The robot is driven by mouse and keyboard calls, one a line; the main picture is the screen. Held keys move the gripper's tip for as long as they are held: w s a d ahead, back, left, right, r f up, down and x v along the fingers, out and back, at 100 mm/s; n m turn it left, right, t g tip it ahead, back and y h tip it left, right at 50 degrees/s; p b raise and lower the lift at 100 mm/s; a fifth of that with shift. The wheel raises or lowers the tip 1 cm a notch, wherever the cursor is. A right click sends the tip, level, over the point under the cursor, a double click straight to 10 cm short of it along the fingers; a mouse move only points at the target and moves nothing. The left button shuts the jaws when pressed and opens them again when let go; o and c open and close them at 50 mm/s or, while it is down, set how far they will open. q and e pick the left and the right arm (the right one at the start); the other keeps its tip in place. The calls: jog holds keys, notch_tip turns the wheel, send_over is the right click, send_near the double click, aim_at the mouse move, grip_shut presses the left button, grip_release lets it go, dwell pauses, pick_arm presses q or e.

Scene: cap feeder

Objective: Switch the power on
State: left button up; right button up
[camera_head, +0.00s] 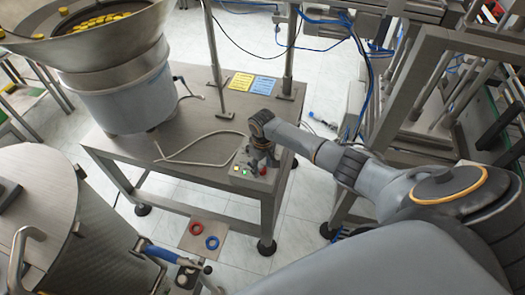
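A small grey control box (244,177) sits at the front right corner of the metal table. It bears a lit green button (247,171), a pale yellowish button (236,168) and a red knob (263,171). My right arm comes in from the right. My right gripper (259,162) points down over the back of the box, very close to its buttons. Whether its fingers touch the box or a switch cannot be told. The fingers are small and dark, so their opening is unclear. Part of the box top is hidden behind the gripper. My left gripper is not in view.
A bowl feeder (118,90) with yellow caps (100,20) stands on the table's (190,135) left. A loose cable lies mid-table. A metal frame (400,85) is at right, and a large vessel (95,225) at lower left.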

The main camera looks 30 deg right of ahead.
aim_at(262, 169)
notch_tip(262, 169, up, 12)
dwell(0.6)
